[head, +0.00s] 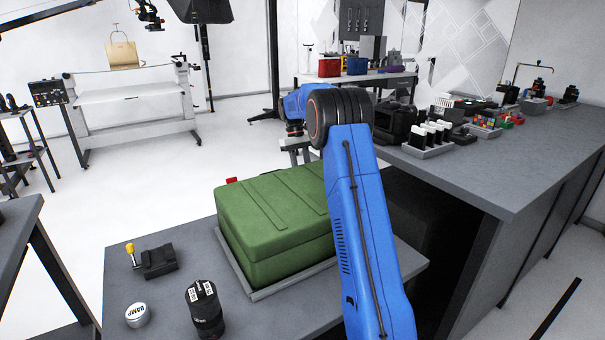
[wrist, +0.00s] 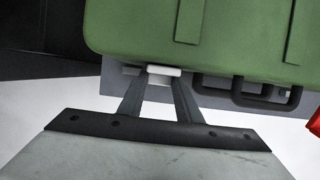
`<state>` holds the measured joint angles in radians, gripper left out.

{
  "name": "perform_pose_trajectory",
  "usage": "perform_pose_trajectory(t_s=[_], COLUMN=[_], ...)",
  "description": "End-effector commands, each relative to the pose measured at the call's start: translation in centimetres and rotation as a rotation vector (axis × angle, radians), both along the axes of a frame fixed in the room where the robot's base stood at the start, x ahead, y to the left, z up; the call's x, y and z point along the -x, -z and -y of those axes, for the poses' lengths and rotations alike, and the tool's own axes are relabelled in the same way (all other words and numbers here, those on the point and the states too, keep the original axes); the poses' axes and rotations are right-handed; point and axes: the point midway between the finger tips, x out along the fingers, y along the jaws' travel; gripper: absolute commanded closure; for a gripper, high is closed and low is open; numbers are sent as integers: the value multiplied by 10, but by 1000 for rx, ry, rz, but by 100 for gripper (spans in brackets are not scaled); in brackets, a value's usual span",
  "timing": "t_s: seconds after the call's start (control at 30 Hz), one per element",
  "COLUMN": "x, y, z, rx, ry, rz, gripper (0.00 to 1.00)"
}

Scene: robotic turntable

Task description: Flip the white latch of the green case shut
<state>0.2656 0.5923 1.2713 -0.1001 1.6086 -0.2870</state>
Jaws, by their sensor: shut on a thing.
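The green case (head: 275,222) lies closed on a grey tray on the table, partly behind my blue arm in the head view. In the wrist view the case (wrist: 240,35) fills the top, with a dark handle (wrist: 245,95) on its near side. The white latch (wrist: 163,71) shows at the case's lower edge, between the fingertips of my gripper (wrist: 160,82). The gripper's two grey fingers are shut on the latch. The head view hides the latch and the gripper's fingertips behind the case and my arm.
A black block with a yellow knob (head: 158,261), a white round timer-like can (head: 138,315) and a black cylinder (head: 205,308) stand left of the case. A red object (wrist: 314,133) is at the right edge of the wrist view. A long grey counter (head: 480,185) lies right.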

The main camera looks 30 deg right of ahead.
Motion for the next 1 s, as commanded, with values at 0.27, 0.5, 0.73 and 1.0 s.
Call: perform_pose_trajectory(t_s=[0.27,0.5,0.73,1.0], x=[0,0,-2,-16], y=[0,0,-4,-42], z=[0,0,0,0], rx=[0,0,0,1], ry=[0,0,0,0], rz=[-1,-1,0,3], gripper=[91,50,50,50])
